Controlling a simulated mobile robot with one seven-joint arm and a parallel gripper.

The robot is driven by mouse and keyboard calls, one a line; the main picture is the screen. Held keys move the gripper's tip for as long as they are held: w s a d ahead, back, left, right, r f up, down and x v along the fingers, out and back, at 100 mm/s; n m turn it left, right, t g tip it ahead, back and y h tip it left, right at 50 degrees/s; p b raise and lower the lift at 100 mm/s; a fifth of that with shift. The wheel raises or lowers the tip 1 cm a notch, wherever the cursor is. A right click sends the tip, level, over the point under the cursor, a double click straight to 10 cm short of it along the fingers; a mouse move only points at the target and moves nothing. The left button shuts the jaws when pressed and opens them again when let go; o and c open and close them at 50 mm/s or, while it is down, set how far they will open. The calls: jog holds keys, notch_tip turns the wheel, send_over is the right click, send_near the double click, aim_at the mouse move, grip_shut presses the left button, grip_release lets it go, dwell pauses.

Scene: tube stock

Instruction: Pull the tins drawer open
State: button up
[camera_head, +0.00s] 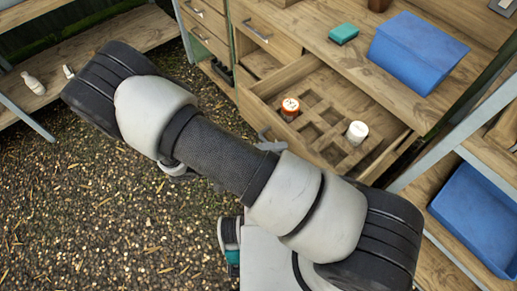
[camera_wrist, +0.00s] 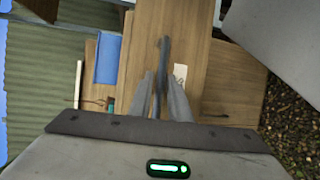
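The wooden drawer (camera_head: 285,77) stands pulled out of the bench in the head view, its divided inside showing. An orange-and-white tin (camera_head: 290,107) and a white tin (camera_head: 357,132) stand in its compartments; several other compartments are empty. My arm crosses in front and hides part of the drawer front. In the wrist view my gripper (camera_wrist: 162,82) has its fingers on both sides of the dark bar handle (camera_wrist: 164,48) and looks closed on it. A white label (camera_wrist: 180,74) is on the drawer front beside the handle.
A blue bin (camera_head: 415,52) and a teal block (camera_head: 343,33) are on the bench top. Closed drawers (camera_head: 205,35) are at the upper left. A shelf with white bottles (camera_head: 33,83) is at far left, a blue crate (camera_head: 480,215) at right. The gravel floor is clear.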

jog(key=v, duration=1.7)
jog(key=shift+a+b, duration=0.25)
jog(key=shift+b, duration=0.1)
jog(key=shift+r, duration=0.1)
